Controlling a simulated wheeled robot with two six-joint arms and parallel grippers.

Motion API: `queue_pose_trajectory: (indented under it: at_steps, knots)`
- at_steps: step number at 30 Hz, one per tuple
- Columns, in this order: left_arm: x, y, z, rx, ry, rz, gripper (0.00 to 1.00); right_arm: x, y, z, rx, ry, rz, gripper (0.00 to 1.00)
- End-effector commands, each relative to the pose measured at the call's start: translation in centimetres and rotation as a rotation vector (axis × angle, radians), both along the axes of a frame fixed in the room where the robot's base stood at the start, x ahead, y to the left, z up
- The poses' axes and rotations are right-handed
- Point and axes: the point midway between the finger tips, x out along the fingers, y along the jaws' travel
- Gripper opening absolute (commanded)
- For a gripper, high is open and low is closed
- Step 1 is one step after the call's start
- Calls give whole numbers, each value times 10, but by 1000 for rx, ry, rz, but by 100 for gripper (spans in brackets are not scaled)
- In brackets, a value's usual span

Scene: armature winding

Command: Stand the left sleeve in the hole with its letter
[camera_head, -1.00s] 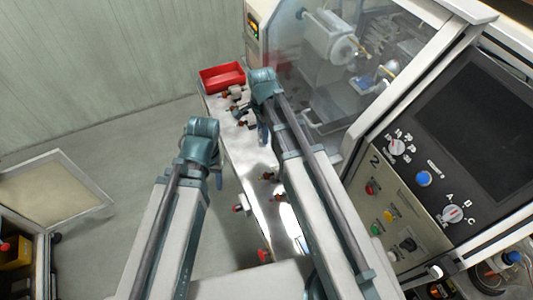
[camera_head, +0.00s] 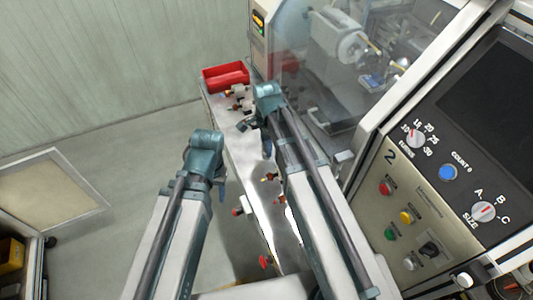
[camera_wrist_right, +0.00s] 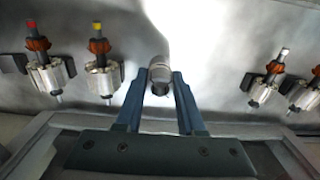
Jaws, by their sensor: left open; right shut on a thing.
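My right gripper (camera_wrist_right: 160,88) is shut on a grey metal cylinder (camera_wrist_right: 157,72), which looks like a sleeve, over a pale metal surface. I cannot read a letter on it. In the head view the right gripper (camera_head: 266,138) is over the narrow bench (camera_head: 233,153), and its own arm hides most of what it holds. My left gripper (camera_head: 219,186) is open and empty, at the left edge of the bench and nearer to me. I cannot make out a lettered hole in either view.
A red bin (camera_head: 226,77) stands at the bench's far end. The winding machine's control panel (camera_head: 425,190) is close on the right. The floor on the left is open.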

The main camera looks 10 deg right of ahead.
Motion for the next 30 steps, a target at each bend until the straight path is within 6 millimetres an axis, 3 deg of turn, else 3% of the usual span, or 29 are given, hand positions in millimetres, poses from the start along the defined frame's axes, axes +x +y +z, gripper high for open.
queue_pose_trajectory:
  at_steps: [1,4,17,18,22,30]
  knots:
    - [0,0,-14,0,0,-2,50,0,0,-14,0,0,0,0]
    - [0,0,-24,1,0,-4,50,0,0,-24,0,0,0,0]
    - [0,0,-27,1,0,-6,50,0,0,-27,0,0,0,0]
    - [0,0,-26,1,0,-6,50,0,0,-26,0,0,0,42]
    - [0,0,-26,1,0,-6,50,0,0,-26,0,0,0,65]
    - [0,0,-26,1,0,-6,50,0,0,-26,0,0,0,68]
